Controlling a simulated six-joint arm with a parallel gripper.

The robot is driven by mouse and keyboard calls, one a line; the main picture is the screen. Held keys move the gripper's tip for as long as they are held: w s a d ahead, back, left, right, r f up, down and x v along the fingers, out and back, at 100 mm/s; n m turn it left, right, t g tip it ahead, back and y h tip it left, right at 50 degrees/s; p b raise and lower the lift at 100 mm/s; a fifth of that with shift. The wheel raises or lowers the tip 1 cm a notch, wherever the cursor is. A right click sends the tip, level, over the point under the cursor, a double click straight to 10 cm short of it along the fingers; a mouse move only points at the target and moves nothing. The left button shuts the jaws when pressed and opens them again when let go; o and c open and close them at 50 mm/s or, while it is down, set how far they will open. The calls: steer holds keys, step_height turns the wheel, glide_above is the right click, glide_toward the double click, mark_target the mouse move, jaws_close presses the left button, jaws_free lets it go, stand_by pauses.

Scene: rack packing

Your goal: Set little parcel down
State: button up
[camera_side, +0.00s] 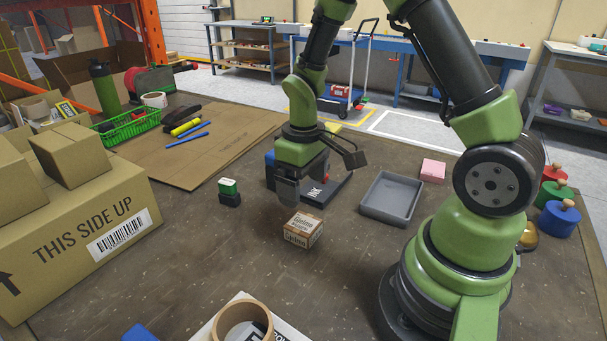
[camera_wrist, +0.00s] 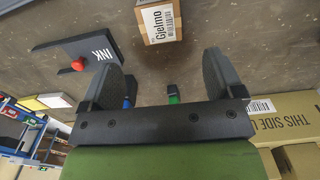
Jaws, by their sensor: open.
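The little parcel (camera_side: 303,230) is a small brown cardboard box with a printed white label. It rests on the brown table in front of my gripper (camera_side: 300,197) in the side view. In the wrist view the parcel (camera_wrist: 159,21) shows at the top, beyond the fingertips and partly cut off by the frame edge. My gripper (camera_wrist: 166,72) is open, its two dark fingers wide apart with nothing between them. The gripper hangs above the table, behind the parcel in the side view, and does not appear to touch it.
A grey tray (camera_side: 392,197) and a pink block (camera_side: 433,170) lie to the right. An ink pad (camera_side: 325,190) is behind the gripper. A green and dark stamp (camera_side: 229,192) stands left. A large carton (camera_side: 85,225) fills the left side. The table left of the parcel is clear.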

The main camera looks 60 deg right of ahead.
steer(key=s+a+r+m+t, duration=0.2)
steer(key=a+r+t, duration=0.1)
steer(key=r, duration=0.9)
steer(key=s+a+r+m+t+y, duration=0.2)
steer(key=s+a+r+t, duration=0.2)
steer(key=s+r, duration=0.4)
steer(key=shift+s+a, duration=0.4)
steer(key=shift+s, duration=0.7)
